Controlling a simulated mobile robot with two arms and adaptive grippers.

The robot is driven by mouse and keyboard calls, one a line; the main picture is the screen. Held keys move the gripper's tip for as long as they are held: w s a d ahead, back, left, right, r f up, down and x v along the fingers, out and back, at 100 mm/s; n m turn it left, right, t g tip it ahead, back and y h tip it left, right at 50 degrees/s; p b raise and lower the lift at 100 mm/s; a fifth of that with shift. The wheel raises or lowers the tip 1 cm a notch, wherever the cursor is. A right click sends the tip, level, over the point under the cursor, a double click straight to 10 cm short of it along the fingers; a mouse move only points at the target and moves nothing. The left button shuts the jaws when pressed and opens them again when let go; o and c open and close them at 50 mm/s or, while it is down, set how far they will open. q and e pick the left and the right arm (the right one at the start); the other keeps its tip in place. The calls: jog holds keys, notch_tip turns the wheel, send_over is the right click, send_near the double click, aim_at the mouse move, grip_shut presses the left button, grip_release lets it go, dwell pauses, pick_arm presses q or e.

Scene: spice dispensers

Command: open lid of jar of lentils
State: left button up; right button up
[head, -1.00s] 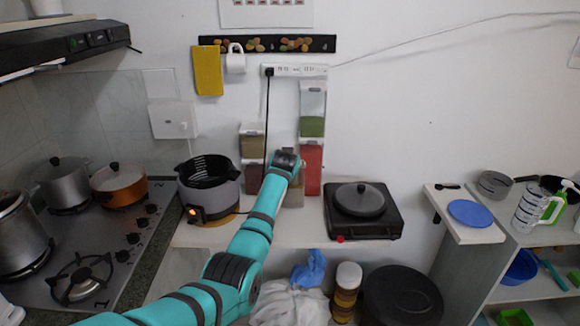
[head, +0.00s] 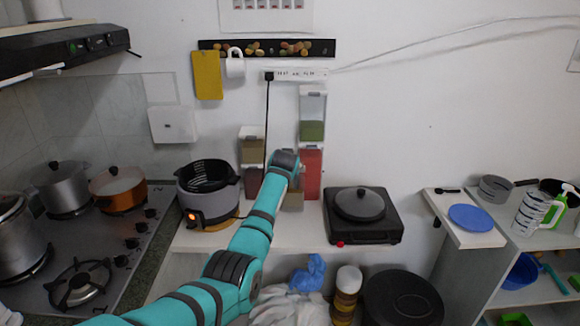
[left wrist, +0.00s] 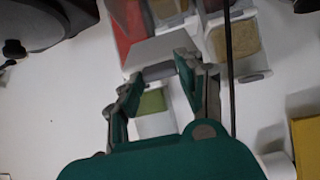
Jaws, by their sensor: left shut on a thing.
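A tall dispenser with red contents (head: 312,175), which look like red lentils, stands against the wall under a dispenser with green contents (head: 312,131). In the left wrist view the red contents (left wrist: 128,22) are at the top, the green contents (left wrist: 152,102) show between my fingers, and a pale lid panel (left wrist: 160,47) lies between them. My left gripper (left wrist: 157,70) has its fingertips at the edge of this panel and is shut on it, fingers spread by its width. In the head view my wrist hides the fingers and part of the red dispenser. My right gripper is not in view.
Tan-filled dispensers (head: 252,150) stand left of my wrist, with a black cord (head: 267,115) hanging between the stacks. A cooker (head: 208,190) stands at left on the counter and a hot plate with a pan (head: 360,212) at right.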

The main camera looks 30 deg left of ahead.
pick_arm(q)
jog(key=shift+r, duration=0.15)
jog(key=o, duration=0.9)
jog(key=shift+c, duration=0.2)
jog(key=v, duration=1.2)
jog(key=shift+d, duration=0.1)
